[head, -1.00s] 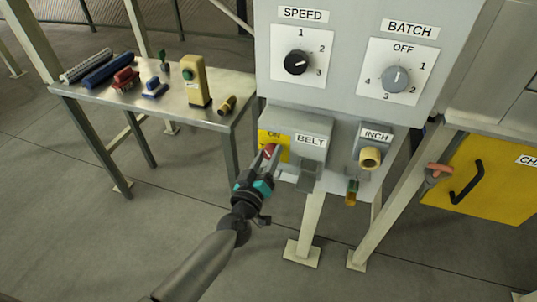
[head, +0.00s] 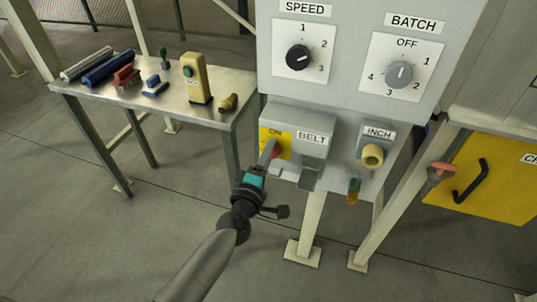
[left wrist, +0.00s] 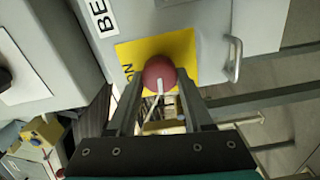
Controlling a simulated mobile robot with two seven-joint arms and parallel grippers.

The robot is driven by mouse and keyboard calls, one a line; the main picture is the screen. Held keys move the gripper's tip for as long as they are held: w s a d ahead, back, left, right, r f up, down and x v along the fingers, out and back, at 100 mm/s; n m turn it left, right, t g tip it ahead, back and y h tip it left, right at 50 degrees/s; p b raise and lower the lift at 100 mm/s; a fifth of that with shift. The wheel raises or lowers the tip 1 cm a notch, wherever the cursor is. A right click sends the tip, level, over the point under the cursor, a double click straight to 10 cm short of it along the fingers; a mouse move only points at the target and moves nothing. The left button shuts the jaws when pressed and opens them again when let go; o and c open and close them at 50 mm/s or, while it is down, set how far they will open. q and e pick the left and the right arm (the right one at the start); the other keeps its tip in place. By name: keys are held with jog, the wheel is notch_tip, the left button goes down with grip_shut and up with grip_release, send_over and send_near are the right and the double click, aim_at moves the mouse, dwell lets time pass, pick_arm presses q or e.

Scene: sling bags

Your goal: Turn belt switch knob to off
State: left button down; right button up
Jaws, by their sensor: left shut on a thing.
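The belt switch knob is a round red knob (head: 276,152) on a yellow plate (head: 285,140) marked ON, left of the BELT label (head: 312,138). In the left wrist view the red knob (left wrist: 160,73) sits at the ends of my fingers, with a pale line running down from its middle. My left gripper (head: 268,152) is shut on the knob, its fingers (left wrist: 158,95) on either side of it. The fingers partly hide the knob in the head view. No OFF mark for this switch is readable. My right gripper is not in view.
SPEED (head: 299,57) and BATCH (head: 399,74) dials are above. The yellowish INCH button (head: 372,156) and a green-topped part (head: 354,190) are to the right. A metal table (head: 225,115) with several tools stands left. A small handle (left wrist: 235,59) juts out near the knob.

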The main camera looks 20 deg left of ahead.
pick_arm(q)
jog(key=shift+f+n, duration=0.1)
jog(key=shift+n, duration=0.6)
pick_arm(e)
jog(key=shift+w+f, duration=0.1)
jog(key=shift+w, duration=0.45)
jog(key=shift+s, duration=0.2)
pick_arm(q)
jog(key=shift+c, duration=1.5)
grip_release()
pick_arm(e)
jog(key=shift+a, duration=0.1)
pick_arm(q)
jog(key=shift+s, duration=0.1)
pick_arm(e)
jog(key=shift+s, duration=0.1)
pick_arm(q)
jog(key=s, duration=1.5)
jog(key=shift+a+p, duration=0.25)
jog(key=shift+p, duration=0.05)
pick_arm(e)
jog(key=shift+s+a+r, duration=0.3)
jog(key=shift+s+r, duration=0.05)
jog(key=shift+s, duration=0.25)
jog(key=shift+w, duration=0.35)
